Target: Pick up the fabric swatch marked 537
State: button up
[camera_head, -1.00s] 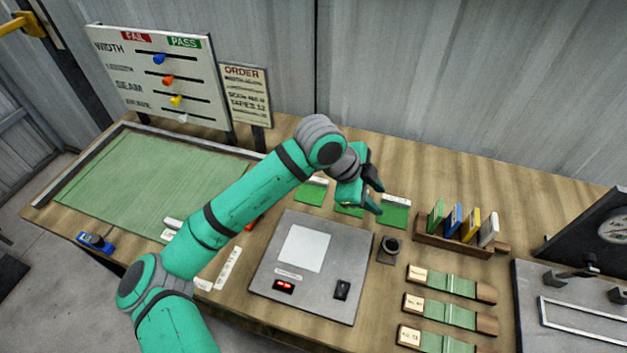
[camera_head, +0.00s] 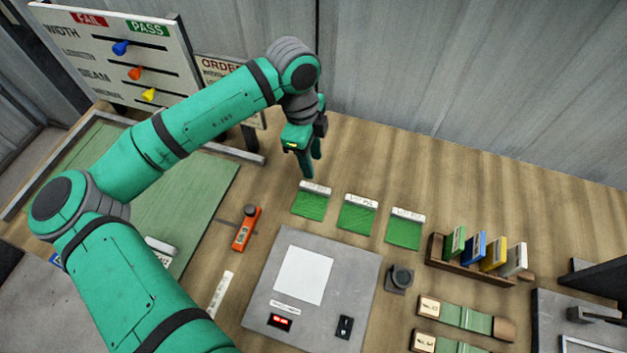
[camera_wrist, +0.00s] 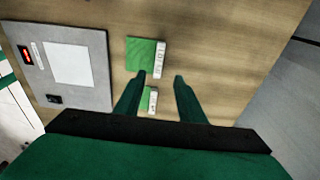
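Three green fabric swatches with white label strips lie in a row on the wooden bench: a left swatch (camera_head: 310,204), a middle swatch (camera_head: 357,216) and a right swatch (camera_head: 403,233). Their numbers are too blurred to read, so I cannot tell which is 537. My gripper (camera_head: 306,168) points down above the bench, just behind the left swatch in the head view. In the wrist view my gripper (camera_wrist: 158,77) is open and empty. One swatch (camera_wrist: 140,53) lies ahead of its fingers; another (camera_wrist: 145,101) shows between them, partly hidden by the left finger.
A grey scale (camera_head: 265,300) with a white pad stands in front of the swatches. An orange tool (camera_head: 246,228) lies left of them. Bare bench lies behind the swatches.

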send_over(315, 187)
jog(key=f, duration=0.4)
jog(key=shift+w+a+f, duration=0.25)
jog(key=shift+w, duration=0.15)
jog(key=shift+s+d+f, duration=0.1)
jog(key=shift+s+f, duration=0.1)
jog(key=shift+f, duration=1.3)
jog(key=shift+s+d+f, duration=0.1)
jog(key=shift+s+f, duration=0.05)
jog(key=shift+f, duration=1.3)
jog(key=shift+f, duration=0.1)
grip_shut()
